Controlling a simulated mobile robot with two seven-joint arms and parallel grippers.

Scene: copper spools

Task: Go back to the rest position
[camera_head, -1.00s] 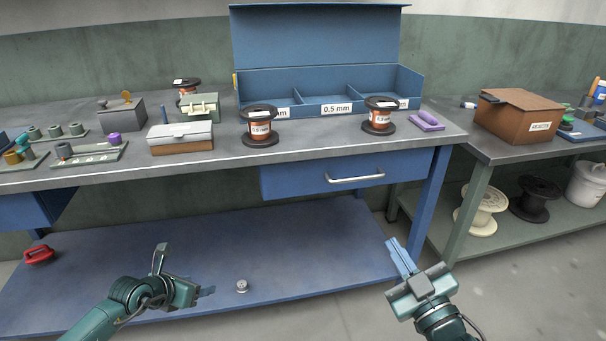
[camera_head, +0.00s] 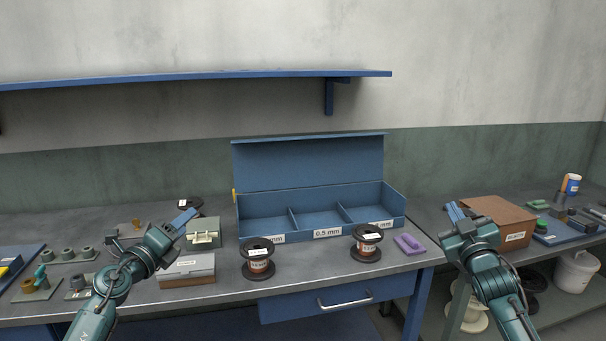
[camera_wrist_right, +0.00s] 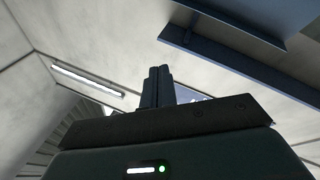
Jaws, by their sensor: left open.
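My left gripper (camera_head: 150,226) is raised at the left, in front of the bench and seen over its back part. Its jaws are apart and nothing shows between them. My right gripper (camera_head: 455,211) is raised at the right, in front of the brown box, pointing up and away. In the right wrist view its two fingers (camera_wrist_right: 157,86) stand side by side, shut with nothing held.
An open blue bin (camera_head: 327,233) with three empty compartments stands behind the spools. A blue shelf (camera_head: 200,76) runs along the wall above. A grey case (camera_head: 188,268), a green box (camera_head: 203,233) and a purple block (camera_head: 409,244) lie on the bench. A brown box (camera_head: 513,222) is at right.

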